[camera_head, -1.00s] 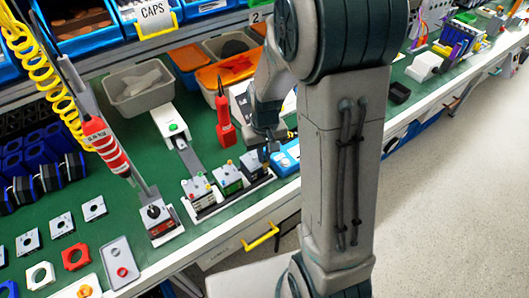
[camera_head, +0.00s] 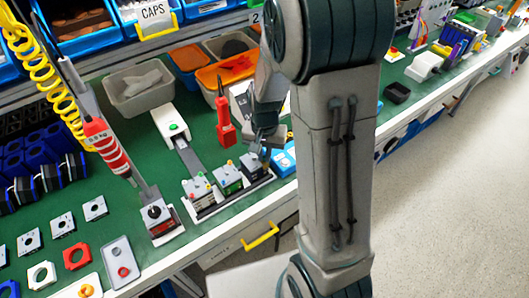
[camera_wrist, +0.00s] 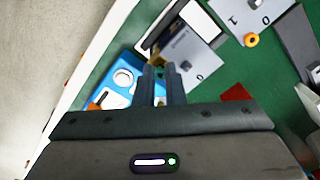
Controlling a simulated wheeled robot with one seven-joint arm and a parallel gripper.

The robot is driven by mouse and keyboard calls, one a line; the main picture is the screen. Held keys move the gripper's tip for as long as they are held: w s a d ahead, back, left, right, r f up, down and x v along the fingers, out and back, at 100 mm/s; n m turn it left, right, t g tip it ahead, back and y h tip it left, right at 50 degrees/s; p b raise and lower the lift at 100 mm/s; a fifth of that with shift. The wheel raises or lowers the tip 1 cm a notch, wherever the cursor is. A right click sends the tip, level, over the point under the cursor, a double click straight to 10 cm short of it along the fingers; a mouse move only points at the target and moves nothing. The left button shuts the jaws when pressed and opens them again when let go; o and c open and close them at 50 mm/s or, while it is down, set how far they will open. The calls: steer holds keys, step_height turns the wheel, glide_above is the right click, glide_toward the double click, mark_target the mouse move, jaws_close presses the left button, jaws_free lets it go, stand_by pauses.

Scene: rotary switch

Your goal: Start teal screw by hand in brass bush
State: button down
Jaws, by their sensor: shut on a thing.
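My gripper (camera_wrist: 160,82) is shut in the wrist view, with a small dark teal thing (camera_wrist: 160,72), seemingly the teal screw, between its fingertips. The fingers largely hide it. The tips are over or beside a grey switch module (camera_wrist: 190,50) marked 0; I cannot tell whether they touch it. No brass bush shows clearly at the tips. A brass-yellow ring (camera_wrist: 251,40) shows on the neighbouring grey plate. In the head view my gripper (camera_head: 264,150) is at the right end of the row of switch modules (camera_head: 228,180).
A blue tray (camera_wrist: 123,78) with round openings lies left of the fingers in the wrist view. A torque tool with red bands (camera_head: 104,145) hangs at the left. The bench's front edge (camera_head: 225,213) is close.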

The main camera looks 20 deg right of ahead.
steer(key=shift+r+m+p, duration=0.1)
steer(key=shift+m+p, duration=0.3)
steer(key=shift+m, duration=0.8)
steer(key=shift+m+p, duration=0.5)
steer(key=shift+m, duration=1.1)
steer(key=shift+m, duration=0.3)
steer(key=shift+m+p, duration=0.7)
steer(key=shift+m, duration=0.3)
steer(key=shift+m+p, duration=0.9)
steer(key=shift+m, duration=0.9)
steer(key=shift+m+p, duration=0.6)
steer(key=shift+m+p, duration=1.1)
steer(key=shift+m, duration=0.6)
